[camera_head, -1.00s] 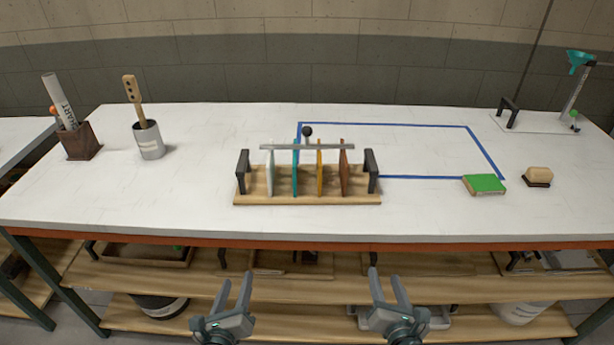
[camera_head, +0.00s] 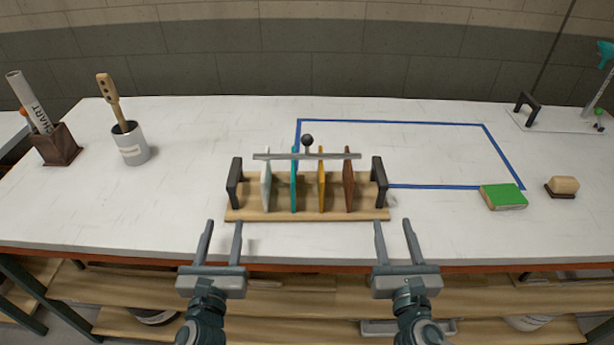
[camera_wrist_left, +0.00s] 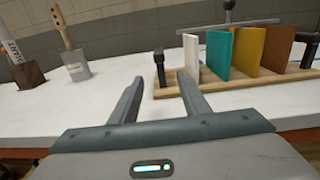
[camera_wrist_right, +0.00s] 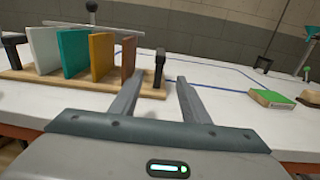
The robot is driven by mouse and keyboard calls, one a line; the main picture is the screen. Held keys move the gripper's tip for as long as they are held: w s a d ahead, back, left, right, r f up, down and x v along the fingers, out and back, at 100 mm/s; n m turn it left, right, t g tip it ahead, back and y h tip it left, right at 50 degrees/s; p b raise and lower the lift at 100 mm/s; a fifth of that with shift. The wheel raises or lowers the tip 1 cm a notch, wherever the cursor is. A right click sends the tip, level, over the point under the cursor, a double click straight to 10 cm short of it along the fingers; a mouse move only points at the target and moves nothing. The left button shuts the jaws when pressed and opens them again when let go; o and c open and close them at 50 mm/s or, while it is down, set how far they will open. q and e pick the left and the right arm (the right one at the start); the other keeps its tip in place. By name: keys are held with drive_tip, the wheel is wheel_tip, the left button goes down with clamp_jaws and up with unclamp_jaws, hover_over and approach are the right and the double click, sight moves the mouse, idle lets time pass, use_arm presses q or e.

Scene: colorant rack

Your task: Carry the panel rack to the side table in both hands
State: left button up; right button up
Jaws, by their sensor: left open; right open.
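The panel rack (camera_head: 307,212) stands upright on the white worktable, with a wooden base, a grey bar with a dark knob across the top, and black handles at its left end (camera_head: 234,184) and right end (camera_head: 380,182). It holds white, teal, amber and brown panels. My left gripper (camera_head: 223,224) is open and empty, just in front of the left handle, which also shows beyond its fingers in the left wrist view (camera_wrist_left: 159,70). My right gripper (camera_head: 395,224) is open and empty in front of the right handle, also seen in the right wrist view (camera_wrist_right: 159,68). Neither touches the rack.
A blue outlined rectangle (camera_head: 400,122) lies behind and right of the rack. A green block (camera_head: 503,196) and a brush (camera_head: 563,186) lie right. A cup (camera_head: 130,145) and a brown holder (camera_head: 57,147) stand left. Another table (camera_head: 10,130) shows at the left edge.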

sight(235, 176)
use_arm(q)
drive_tip(key=shift+w, duration=0.25)
use_arm(e)
drive_tip(key=shift+w+r, duration=0.1)
drive_tip(key=shift+w, duration=0.15)
use_arm(q)
drive_tip(key=shift+s+r, duration=0.15)
drive_tip(key=shift+s, duration=0.1)
use_arm(e)
drive_tip(key=shift+s+r, duration=0.15)
drive_tip(key=shift+s, duration=0.1)
use_arm(q)
drive_tip(key=shift+w, duration=0.1)
use_arm(e)
drive_tip(key=shift+w, duration=0.1)
use_arm(q)
drive_tip(key=w, duration=1.7)
drive_tip(key=shift+w+a, duration=0.15)
drive_tip(key=shift+w, duration=0.1)
use_arm(e)
drive_tip(key=w, duration=1.7)
drive_tip(key=shift+w+a, duration=0.15)
drive_tip(key=shift+w, duration=0.1)
use_arm(q)
clamp_jaws()
use_arm(e)
clamp_jaws()
